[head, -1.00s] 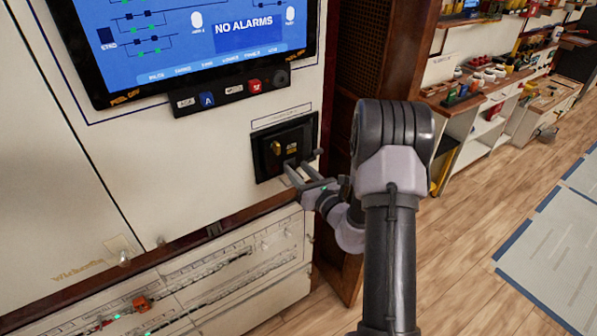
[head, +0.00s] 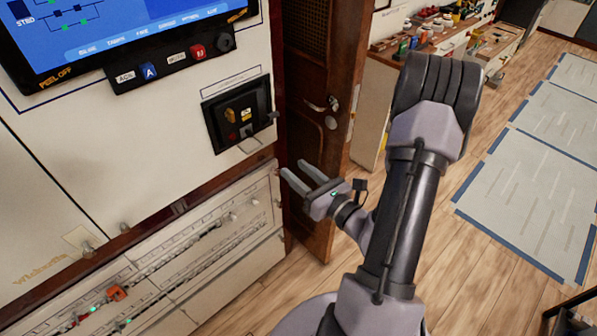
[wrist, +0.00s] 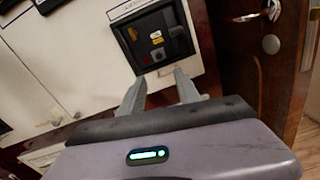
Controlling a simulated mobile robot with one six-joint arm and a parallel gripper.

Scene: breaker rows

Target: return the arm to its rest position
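My gripper (head: 291,174) is in front of the wooden door's edge, below and right of the black breaker panel (head: 238,115) on the white cabinet. Its two grey fingers are apart with nothing between them. In the wrist view the fingers of my gripper (wrist: 160,84) point toward the lower edge of the black panel (wrist: 155,40), apart from each other and empty. My arm (head: 405,200) is bent, with its elbow high at right in the head view.
A wooden door (head: 318,120) with a metal handle stands right of the cabinet. A screen (head: 100,35) is above left. Lower cabinet rows (head: 160,265) carry small indicators. A workbench (head: 400,60) with tools is behind. Wood floor with grey mats (head: 530,190) is open at right.

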